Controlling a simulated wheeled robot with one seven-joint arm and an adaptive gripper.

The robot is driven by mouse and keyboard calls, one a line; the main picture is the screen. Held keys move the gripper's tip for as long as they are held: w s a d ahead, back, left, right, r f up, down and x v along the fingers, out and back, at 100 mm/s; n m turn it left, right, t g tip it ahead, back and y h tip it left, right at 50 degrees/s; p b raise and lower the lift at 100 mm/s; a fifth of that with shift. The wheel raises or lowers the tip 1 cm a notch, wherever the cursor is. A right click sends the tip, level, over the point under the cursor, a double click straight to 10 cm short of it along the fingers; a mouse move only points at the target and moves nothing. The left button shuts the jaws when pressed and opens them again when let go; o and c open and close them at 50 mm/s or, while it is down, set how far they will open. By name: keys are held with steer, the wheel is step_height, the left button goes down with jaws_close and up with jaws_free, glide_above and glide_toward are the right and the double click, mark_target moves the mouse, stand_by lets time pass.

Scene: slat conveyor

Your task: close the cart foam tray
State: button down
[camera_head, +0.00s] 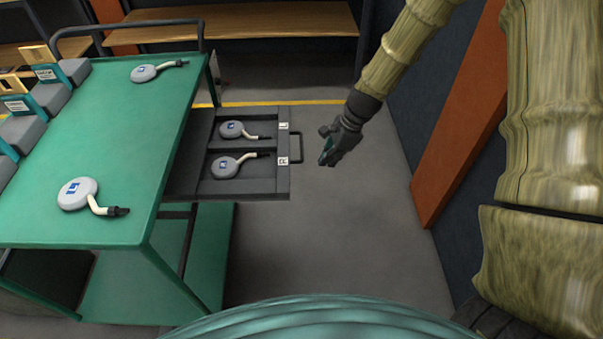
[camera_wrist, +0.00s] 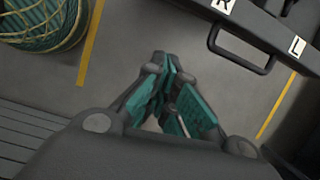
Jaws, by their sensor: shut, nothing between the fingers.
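The foam tray (camera_head: 262,188) is a dark grey drawer pulled out from the right side of the green cart (camera_head: 130,110). It has two compartments, each with a grey round device with a white stem, and labels L and R at its front. A dark handle (camera_head: 297,148) stands out from its front; the handle also shows in the wrist view (camera_wrist: 243,66). My gripper (camera_head: 326,158) is shut and empty, to the right of the handle and apart from it. In the wrist view my gripper's teal fingertips (camera_wrist: 170,72) are together, left of the handle.
Two more devices lie on the cart top, one near (camera_head: 78,193) and one far (camera_head: 146,72). Several grey boxes line its left side. A wooden bench (camera_head: 250,20) stands behind. An orange panel (camera_head: 458,110) stands to the right of my gripper. The floor between is clear.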

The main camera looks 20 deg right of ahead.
steer(key=w+a+f+m+p, duration=0.1)
steer(key=w+a+f+p, duration=0.1)
steer(key=a+f, duration=0.5)
steer(key=shift+w+y, duration=0.3)
steer(key=shift+w, duration=0.55)
steer(key=shift+a, duration=0.3)
